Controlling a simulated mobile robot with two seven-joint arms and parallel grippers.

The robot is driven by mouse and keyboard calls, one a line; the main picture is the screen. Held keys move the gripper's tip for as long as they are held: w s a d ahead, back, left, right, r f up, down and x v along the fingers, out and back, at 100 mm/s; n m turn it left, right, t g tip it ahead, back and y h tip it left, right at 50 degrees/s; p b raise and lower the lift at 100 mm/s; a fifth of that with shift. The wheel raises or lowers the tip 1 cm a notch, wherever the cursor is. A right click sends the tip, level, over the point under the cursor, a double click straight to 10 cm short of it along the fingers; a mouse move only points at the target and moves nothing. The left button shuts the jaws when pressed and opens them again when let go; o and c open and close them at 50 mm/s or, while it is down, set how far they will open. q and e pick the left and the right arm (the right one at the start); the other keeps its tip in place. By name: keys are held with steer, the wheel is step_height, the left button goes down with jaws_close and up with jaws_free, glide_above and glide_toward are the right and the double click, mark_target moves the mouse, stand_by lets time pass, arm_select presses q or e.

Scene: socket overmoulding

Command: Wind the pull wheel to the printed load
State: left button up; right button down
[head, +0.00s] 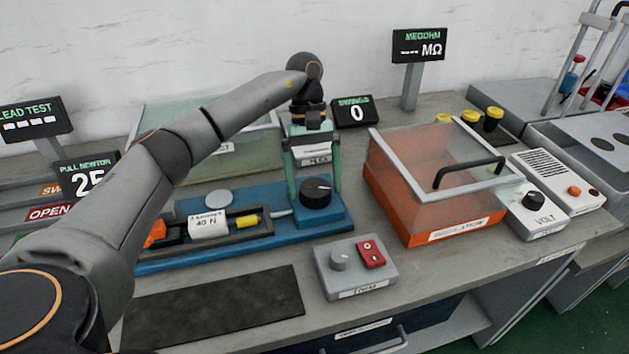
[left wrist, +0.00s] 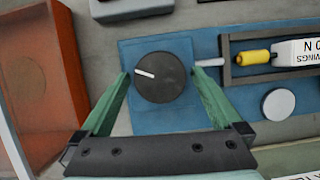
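The pull wheel (head: 316,192) is a black round knob with a white pointer line on a blue fixture (head: 262,232). It also shows in the left wrist view (left wrist: 162,78). My left gripper (head: 314,190) points down over it, its green fingers on either side of the wheel. In the left wrist view the fingers (left wrist: 163,76) are spread, with small gaps beside the wheel. The pull newton display (head: 88,180) reads 25. A white tag (head: 208,224) on the fixture is upside down and seems to read 40 N. My right gripper is out of view.
A grey switch box (head: 355,268) stands in front of the fixture. An orange box with a clear lid (head: 430,205) stands to the right. The swings display (head: 356,112) reads 0. A dark mat (head: 215,308) lies bare at the front left.

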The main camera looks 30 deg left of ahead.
arm_select(q)
steer(key=shift+r, duration=0.1)
steer(key=shift+w+a+r, duration=0.1)
steer(key=shift+r, duration=0.2)
steer(key=p+v, duration=0.4)
steer(key=v, duration=0.7)
steer(key=shift+a+r, duration=0.15)
steer(key=shift+r, duration=0.15)
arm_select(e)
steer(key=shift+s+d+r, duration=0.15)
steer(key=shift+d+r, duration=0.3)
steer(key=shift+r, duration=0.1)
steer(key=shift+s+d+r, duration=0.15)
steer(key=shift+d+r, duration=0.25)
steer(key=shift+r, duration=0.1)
arm_select(q)
steer(key=shift+w, duration=0.1)
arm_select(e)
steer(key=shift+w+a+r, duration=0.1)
arm_select(q)
steer(key=shift+f, duration=0.1)
